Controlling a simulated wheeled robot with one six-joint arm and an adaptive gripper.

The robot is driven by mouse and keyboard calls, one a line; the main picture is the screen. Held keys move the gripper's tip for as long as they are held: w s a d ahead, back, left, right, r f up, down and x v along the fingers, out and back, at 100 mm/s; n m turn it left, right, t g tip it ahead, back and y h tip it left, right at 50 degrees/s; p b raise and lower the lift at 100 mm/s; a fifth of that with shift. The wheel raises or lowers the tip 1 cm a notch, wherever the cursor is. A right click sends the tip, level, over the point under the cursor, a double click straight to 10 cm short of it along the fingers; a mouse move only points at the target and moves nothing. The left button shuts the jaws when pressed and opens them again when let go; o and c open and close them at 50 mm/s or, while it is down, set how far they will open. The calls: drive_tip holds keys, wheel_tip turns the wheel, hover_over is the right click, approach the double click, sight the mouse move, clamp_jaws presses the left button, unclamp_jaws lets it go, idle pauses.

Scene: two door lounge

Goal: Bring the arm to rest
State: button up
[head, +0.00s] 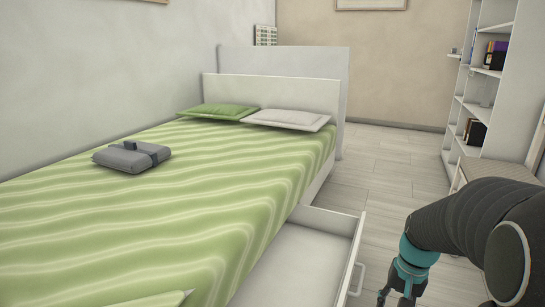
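My arm (458,228) reaches in from the right edge of the head view and bends downward. It is dark grey with a teal ring near the wrist. My gripper (388,299) points down at the bottom edge, just right of an open bed drawer (300,255). Only its upper part shows and the fingertips are cut off, so I cannot tell whether it is open or shut, or whether it holds anything.
A bed (150,215) with a green striped cover fills the left. A grey folded bundle (131,156) and two pillows lie on it. The drawer sticks out toward my arm. A white bookshelf (495,85) stands at right. The floor (385,165) between bed and shelf is clear.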

drive_tip(key=s+a+r+n+t+p, duration=0.2)
drive_tip(key=s+a+r, duration=0.3)
drive_tip(key=r, duration=0.3)
drive_tip(key=s+a+r+n+t+h+p, duration=0.1)
drive_tip(key=s+a+r+n+t+p, duration=0.1)
drive_tip(key=s+a+r, duration=0.4)
wheel_tip(320, 180, up, 3)
drive_tip(key=shift+s+a+f+n+t+p, duration=0.1)
drive_tip(key=shift+s+a+n+t+p, duration=0.15)
drive_tip(key=shift+s+n+t, duration=0.55)
drive_tip(key=shift+s, duration=0.25)
drive_tip(key=shift+a, duration=0.1)
